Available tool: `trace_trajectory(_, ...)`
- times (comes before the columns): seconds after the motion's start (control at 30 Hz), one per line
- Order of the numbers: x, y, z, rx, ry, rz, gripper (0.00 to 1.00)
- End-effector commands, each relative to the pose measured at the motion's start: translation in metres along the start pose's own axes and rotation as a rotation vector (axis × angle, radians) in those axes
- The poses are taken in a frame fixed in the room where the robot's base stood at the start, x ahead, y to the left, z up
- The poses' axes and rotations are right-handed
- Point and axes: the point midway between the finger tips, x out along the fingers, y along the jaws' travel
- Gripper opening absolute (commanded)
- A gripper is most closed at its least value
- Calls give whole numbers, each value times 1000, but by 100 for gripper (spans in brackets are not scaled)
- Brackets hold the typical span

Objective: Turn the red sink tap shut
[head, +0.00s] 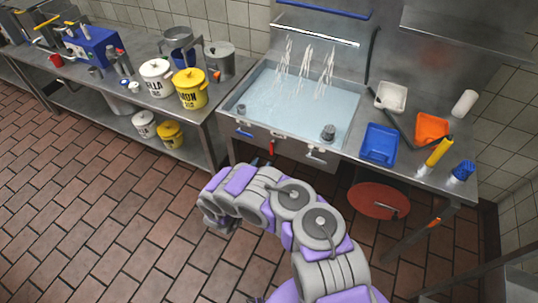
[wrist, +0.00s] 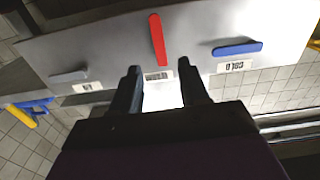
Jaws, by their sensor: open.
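The red tap (head: 271,148) is a slim lever on the front panel below the sink. In the wrist view the red tap (wrist: 157,40) stands nearly upright, above a small label. My gripper (wrist: 159,68) is open and empty, its two dark fingers pointing at the panel on either side of that label. The red lever's lower end is just beyond the fingertips, in line with the gap; I cannot tell whether they touch. In the head view my arm mostly hides the gripper. The sink (head: 350,105) holds pale blue water, with several white streams above it.
A blue lever (wrist: 237,48) sits right of the red one and a grey-blue lever (wrist: 68,76) left. A blue tray (head: 380,143), an orange tray (head: 432,127) and a yellow cylinder (head: 439,151) stand right of the sink. Buckets (head: 190,89) stand left. Tiled floor (head: 100,200) is clear.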

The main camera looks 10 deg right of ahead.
Motion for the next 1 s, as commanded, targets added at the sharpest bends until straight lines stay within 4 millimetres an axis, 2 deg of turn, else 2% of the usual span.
trace_trajectory(0.03, 11, 1, 3, 2, 0, 5, 45)
trace_trajectory(0.2, 43, 1, 4, 2, -2, 4, 45)
trace_trajectory(0.4, 70, 1, 2, 1, 0, 3, 45)
trace_trajectory(0.6, 80, 0, 1, -2, 0, 1, 45)
trace_trajectory(0.87, 80, 0, 0, -2, -1, 0, 45)
trace_trajectory(1.0, 80, 0, 0, -2, -1, 0, 31)
